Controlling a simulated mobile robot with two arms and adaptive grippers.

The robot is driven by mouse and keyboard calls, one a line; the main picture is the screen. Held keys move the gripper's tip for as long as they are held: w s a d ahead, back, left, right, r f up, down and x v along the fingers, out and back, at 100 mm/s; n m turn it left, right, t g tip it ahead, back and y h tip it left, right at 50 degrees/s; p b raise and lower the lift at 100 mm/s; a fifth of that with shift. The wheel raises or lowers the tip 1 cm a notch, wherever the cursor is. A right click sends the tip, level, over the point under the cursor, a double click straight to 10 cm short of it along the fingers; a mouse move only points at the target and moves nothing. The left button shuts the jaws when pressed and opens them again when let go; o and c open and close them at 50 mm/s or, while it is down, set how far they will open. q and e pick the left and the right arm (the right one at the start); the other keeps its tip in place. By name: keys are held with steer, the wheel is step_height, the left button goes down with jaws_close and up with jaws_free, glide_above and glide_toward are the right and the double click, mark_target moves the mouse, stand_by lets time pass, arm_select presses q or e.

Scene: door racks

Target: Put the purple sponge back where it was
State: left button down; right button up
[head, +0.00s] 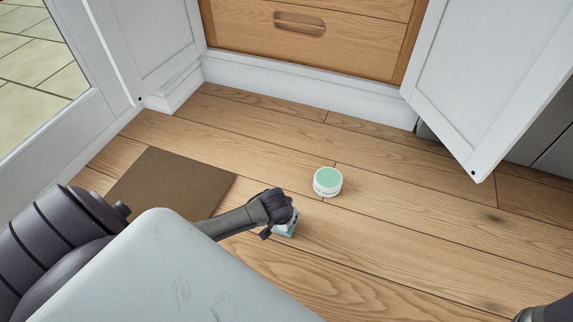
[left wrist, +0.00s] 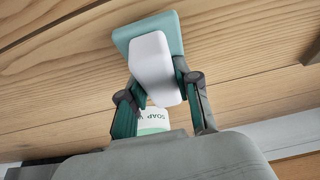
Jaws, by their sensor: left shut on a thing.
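My left gripper (head: 280,218) is low over the wooden floor and shut on a small white and teal block (head: 287,230). In the left wrist view, my left gripper (left wrist: 157,76) has its fingers on either side of the block's white part (left wrist: 153,60), with a flat teal slab (left wrist: 138,30) beyond it. I cannot tell whether the block touches the floor. I see no purple sponge in either view. My right gripper is not in view; only a bit of my right arm shows at the bottom right corner of the head view.
A round white tub with a green lid (head: 328,181) stands on the floor just beyond my left gripper. A brown mat (head: 170,183) lies to the left. White cabinet doors (head: 492,75) stand open around a wooden drawer (head: 310,28). The floor at right is clear.

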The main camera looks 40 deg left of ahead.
arm_select(q)
steer(key=shift+f+b, duration=0.3)
steer(key=shift+f, duration=0.5)
steer(key=shift+r, duration=0.1)
steer(key=c, duration=0.8)
jaws_free()
